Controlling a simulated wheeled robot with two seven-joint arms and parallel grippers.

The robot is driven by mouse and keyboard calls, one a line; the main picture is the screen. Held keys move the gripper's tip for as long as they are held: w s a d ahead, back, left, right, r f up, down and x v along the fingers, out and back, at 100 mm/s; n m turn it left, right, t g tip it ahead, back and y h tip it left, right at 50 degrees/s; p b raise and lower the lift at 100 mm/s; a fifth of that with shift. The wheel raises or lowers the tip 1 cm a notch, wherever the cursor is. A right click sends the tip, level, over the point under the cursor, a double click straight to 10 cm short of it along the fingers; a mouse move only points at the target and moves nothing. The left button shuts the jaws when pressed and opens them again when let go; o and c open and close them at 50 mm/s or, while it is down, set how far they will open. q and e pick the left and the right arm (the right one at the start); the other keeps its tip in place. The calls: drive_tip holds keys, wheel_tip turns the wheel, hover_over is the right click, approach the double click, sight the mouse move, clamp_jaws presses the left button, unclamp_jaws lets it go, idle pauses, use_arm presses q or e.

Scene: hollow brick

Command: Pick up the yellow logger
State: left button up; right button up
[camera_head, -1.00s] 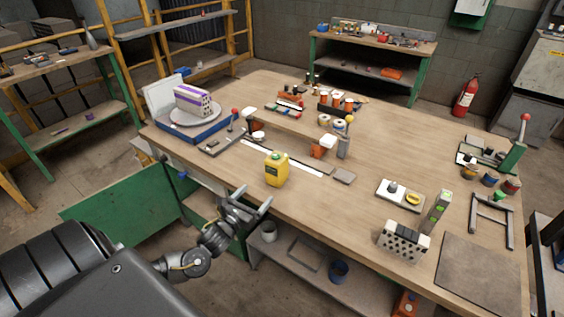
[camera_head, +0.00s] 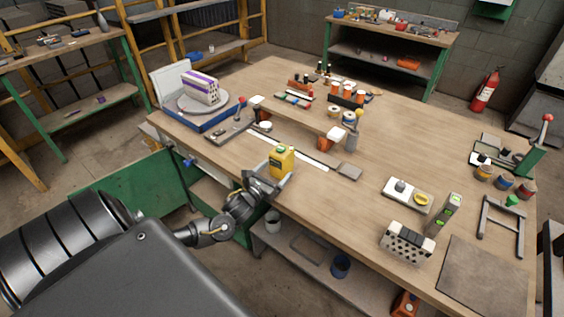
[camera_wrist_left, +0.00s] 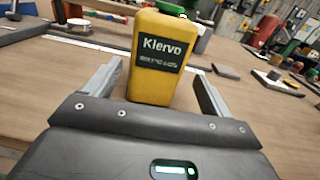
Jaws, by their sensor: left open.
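The yellow logger (camera_head: 281,160) is a small yellow block with a dark green cap and a dark label. It stands upright on the wooden workbench near its front edge. In the left wrist view the yellow logger (camera_wrist_left: 158,87) reads "Klervo" and stands between the two fingers. My left gripper (camera_head: 272,184) is open at the front of the logger. In the left wrist view the open left gripper (camera_wrist_left: 157,85) shows a finger on each side, with a gap visible at least on the right. My right gripper is not in view.
Behind the logger lie a white strip (camera_head: 290,151) and a grey block (camera_head: 349,172). A perforated brick (camera_head: 407,243) and a green level-like block (camera_head: 446,213) stand at the right. The bench between them is clear.

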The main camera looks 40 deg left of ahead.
use_arm(q)
drive_tip(key=shift+w+a+r, duration=0.1)
drive_tip(key=shift+w+r, duration=0.1)
drive_tip(key=shift+w, duration=0.1)
drive_tip(key=w, duration=0.1)
drive_tip(key=w+p, duration=0.1)
drive_tip(key=w, duration=0.2)
drive_tip(key=shift+w+a+f, duration=0.1)
drive_tip(key=shift+w+a, duration=0.2)
drive_tip(key=shift+a, duration=0.1)
drive_tip(key=c, duration=1.1)
drive_tip(key=shift+c, duration=0.8)
